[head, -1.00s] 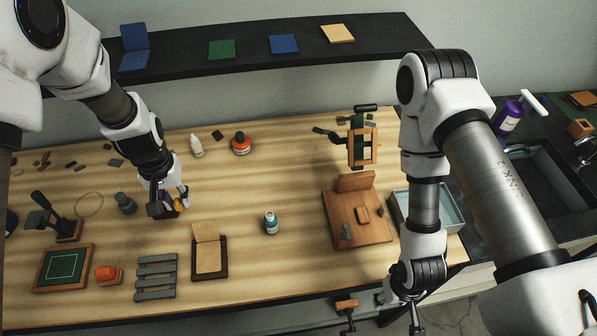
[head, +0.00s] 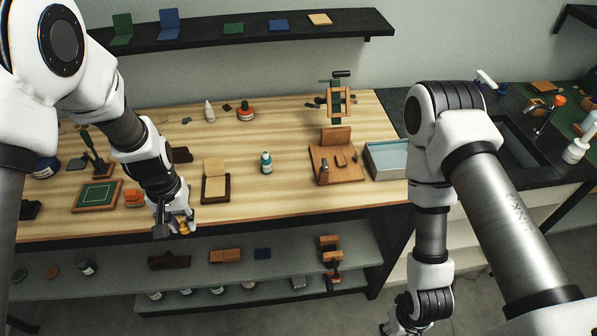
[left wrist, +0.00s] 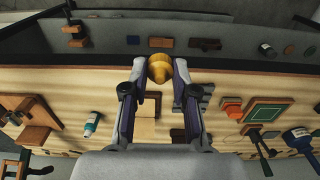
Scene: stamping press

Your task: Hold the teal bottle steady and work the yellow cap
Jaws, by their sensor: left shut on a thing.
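The teal bottle (head: 266,162) stands upright on the wooden table, apart from both grippers. It also shows in the left wrist view (left wrist: 91,124), left of my left gripper. My left gripper (head: 177,226) is in front of the table's front edge. In the left wrist view its fingers are shut on a rounded yellow piece (left wrist: 159,68), which looks like the yellow cap. My right gripper (head: 395,318) hangs low at the bottom right, away from the table. Its fingers are too small and dark to read.
A brown holder (head: 215,186), an orange piece (head: 134,198) and a green board (head: 97,195) lie near the front edge. A wooden fixture (head: 336,164) and a blue-grey tray (head: 386,160) stand to the right. A lower shelf (head: 200,278) runs below. Bare table surrounds the bottle.

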